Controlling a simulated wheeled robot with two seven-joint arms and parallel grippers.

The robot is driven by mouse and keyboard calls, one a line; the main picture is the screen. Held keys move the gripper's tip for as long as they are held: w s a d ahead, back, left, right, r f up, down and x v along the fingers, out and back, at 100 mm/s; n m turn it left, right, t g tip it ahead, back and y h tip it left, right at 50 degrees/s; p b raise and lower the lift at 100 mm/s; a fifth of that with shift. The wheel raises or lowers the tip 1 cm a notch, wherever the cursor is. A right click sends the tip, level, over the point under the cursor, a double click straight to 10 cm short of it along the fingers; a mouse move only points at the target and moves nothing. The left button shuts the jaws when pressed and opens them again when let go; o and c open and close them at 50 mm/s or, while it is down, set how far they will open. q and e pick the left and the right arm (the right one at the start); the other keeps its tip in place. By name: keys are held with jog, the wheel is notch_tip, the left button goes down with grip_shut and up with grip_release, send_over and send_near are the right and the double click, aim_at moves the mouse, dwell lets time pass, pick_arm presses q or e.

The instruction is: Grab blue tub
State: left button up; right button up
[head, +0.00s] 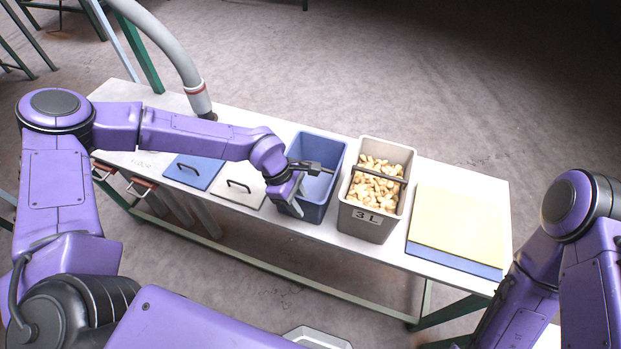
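The blue tub (333,158) stands upright on the white table, to the left of a grey tub. It looks empty in the part that shows. My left gripper (303,186) is at the tub's left side, overlapping its rim and front left corner. A dark bar across the tub's mouth meets the gripper there. The fingers are small and partly hidden, so I cannot tell whether they are closed on the bar or rim. My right arm is at the right edge, and its gripper is not in view.
The grey tub (368,222), marked 3 L and filled with nuts, stands close on the right. Beyond it lies a yellow board (460,220) over a blue one. A blue lid (195,172) and a white lid (238,190) with handles lie left. A grey hose (170,50) rises behind.

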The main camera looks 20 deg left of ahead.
pick_arm(q)
jog(key=shift+f, duration=0.2)
jog(key=shift+c, duration=0.3)
grip_shut()
